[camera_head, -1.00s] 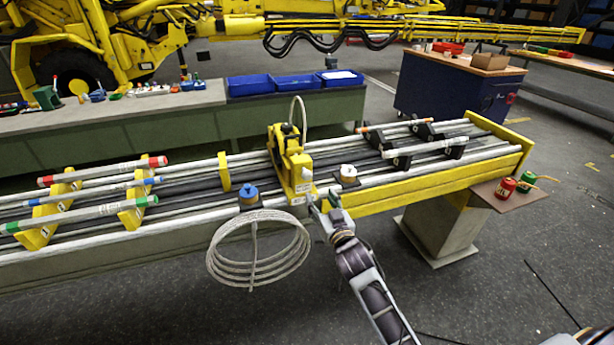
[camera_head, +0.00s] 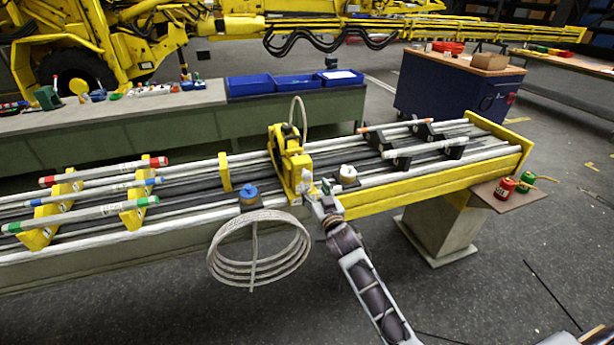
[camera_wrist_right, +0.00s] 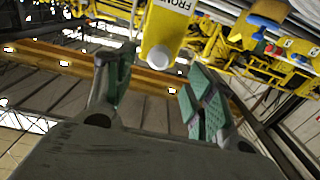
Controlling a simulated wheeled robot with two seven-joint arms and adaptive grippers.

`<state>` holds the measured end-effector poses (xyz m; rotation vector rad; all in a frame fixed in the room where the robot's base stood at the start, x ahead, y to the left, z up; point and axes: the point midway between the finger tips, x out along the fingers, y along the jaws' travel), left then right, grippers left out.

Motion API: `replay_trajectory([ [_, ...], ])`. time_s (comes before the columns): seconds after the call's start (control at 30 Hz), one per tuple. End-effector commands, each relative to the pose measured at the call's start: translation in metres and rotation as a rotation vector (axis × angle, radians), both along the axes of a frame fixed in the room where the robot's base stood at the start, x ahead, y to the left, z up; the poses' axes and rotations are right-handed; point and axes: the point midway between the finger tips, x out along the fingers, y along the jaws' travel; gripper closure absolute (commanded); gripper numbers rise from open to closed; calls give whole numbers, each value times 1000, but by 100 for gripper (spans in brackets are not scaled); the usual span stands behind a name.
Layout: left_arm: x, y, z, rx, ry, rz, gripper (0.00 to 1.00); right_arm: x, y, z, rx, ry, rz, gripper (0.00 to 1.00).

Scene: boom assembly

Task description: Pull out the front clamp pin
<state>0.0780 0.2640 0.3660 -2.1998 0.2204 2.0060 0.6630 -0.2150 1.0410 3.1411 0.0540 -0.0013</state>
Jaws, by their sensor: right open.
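The yellow clamp (camera_head: 291,165) stands upright on the long rail bed, with a pale hose looping above it. My right gripper (camera_head: 316,186) is at its lower right side, close to its base. The green-padded fingers are open, with nothing gripped. I cannot tell whether the yellow end is the pin itself or whether it touches a finger. My left gripper is out of view.
A coiled pale hose (camera_head: 259,277) hangs in front of the bed beside a blue-topped fitting (camera_head: 248,194). A white-topped fitting (camera_head: 347,171) stands right of the gripper. Red (camera_head: 505,187) and green cans sit on a ledge at right. The floor in front is open.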

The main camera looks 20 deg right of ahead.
Motion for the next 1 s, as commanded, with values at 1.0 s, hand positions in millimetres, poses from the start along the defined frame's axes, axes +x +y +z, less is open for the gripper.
replay_trajectory([
  [1.0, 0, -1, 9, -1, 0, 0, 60, 78, 3, 0, 0, -1, 0, 46],
])
